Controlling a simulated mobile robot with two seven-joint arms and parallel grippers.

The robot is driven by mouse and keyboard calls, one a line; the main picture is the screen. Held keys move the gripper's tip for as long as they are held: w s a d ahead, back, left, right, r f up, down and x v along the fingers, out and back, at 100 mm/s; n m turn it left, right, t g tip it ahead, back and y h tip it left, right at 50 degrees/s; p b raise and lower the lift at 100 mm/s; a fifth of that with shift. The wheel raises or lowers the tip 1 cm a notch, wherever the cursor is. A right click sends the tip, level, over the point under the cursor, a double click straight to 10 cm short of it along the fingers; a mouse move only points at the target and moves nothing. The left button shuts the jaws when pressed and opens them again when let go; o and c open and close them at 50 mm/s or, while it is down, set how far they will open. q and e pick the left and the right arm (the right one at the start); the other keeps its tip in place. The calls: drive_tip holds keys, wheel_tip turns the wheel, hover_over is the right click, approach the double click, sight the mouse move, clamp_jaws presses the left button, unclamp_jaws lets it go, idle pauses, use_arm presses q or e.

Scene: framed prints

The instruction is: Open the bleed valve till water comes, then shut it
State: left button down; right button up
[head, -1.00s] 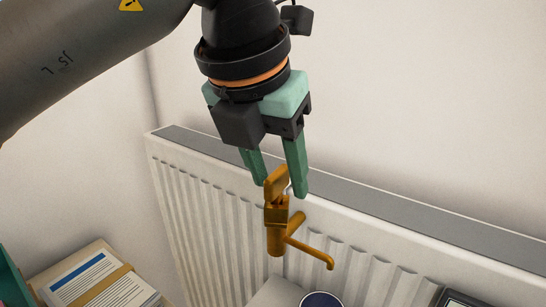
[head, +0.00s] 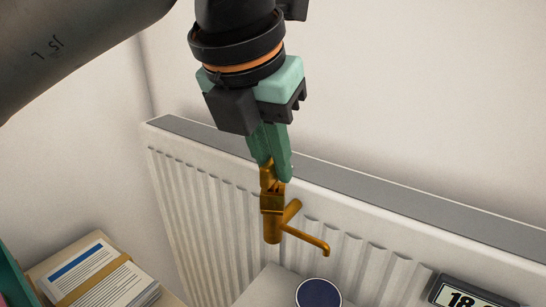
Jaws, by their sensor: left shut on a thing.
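The brass bleed valve (head: 272,203) stands out from the front of the white radiator (head: 205,205), with its thin spout (head: 308,241) pointing right and down. Its flat handle (head: 266,176) rises from the top of the valve body. My left gripper (head: 273,170) comes down from above and is shut on the handle, its green fingers hiding part of it. No water shows at the spout's end. My right gripper is not in view.
A dark blue round top (head: 319,293) sits below the spout on a pale surface. A display reading 18 (head: 468,296) is at the lower right. Strapped papers (head: 100,277) lie at the lower left.

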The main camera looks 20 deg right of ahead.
use_arm(q)
drive_tip(key=shift+r+m+p, duration=0.1)
drive_tip(key=shift+m+p, duration=0.25)
drive_tip(key=shift+m, duration=0.05)
drive_tip(key=m+g+h+p, duration=0.1)
drive_tip(key=m+p, duration=0.1)
drive_tip(key=m, duration=0.2)
drive_tip(key=shift+g+p, duration=0.3)
drive_tip(key=c, duration=0.8)
unclamp_jaws()
